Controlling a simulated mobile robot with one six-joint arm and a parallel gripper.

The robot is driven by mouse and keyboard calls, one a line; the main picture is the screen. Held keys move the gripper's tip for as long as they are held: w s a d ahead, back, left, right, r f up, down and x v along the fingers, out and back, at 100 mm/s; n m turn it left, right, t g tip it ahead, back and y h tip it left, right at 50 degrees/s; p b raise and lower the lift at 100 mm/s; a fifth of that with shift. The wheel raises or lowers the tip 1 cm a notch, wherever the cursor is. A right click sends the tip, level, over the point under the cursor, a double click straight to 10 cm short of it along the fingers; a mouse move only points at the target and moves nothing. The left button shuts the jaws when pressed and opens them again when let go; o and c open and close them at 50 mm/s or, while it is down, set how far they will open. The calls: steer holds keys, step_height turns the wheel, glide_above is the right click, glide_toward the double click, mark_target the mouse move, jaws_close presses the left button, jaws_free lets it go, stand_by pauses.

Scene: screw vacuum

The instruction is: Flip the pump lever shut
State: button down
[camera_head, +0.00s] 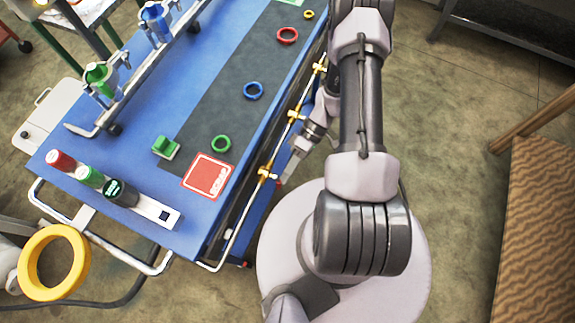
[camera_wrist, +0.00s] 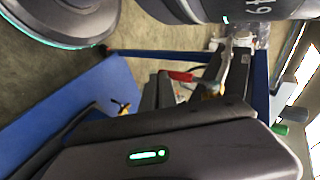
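A red lever (camera_wrist: 181,76) shows in the wrist view, in the gap between my fingers; I take it for the pump lever. Brass-coloured fittings lie close beside it, partly hidden by a finger. In the head view my gripper (camera_head: 289,168) reaches down beside the right edge of the blue table, near the brass valve (camera_head: 266,173) on the pipe. The lever itself cannot be made out there. In the wrist view my gripper (camera_wrist: 190,75) has its two dark fingers apart, so it is open. I cannot tell whether either finger touches the lever.
The blue table (camera_head: 150,130) carries green, blue and red rings, a red square pad (camera_head: 208,176) and a tool rail. A metal pipe (camera_head: 240,222) with several brass valves runs along its right edge. A wooden piece (camera_head: 540,220) stands at the far right; floor lies between.

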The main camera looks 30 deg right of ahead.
steer(key=shift+s+a+f, duration=0.1)
steer(key=shift+s, duration=0.05)
stand_by(0.3)
steer(key=p+v, duration=0.5)
steer(key=v, duration=1.2)
steer(key=shift+w+d+r, duration=0.2)
steer(key=shift+r, duration=0.05)
steer(key=w+a+r+m+t+h, duration=0.1)
steer(key=w+a+r+m+h, duration=0.2)
steer(key=r, duration=0.8)
steer(key=w+a+r+m+t+h, duration=0.1)
steer(key=w+a+r+h, duration=0.2)
steer(key=r, duration=0.8)
steer(key=s+a+r+m+t+h, duration=0.2)
steer(key=s+a+r+m+t, duration=0.4)
steer(key=s+a+r, duration=0.7)
steer(key=shift+a+t, duration=0.6)
steer(key=shift+t, duration=0.4)
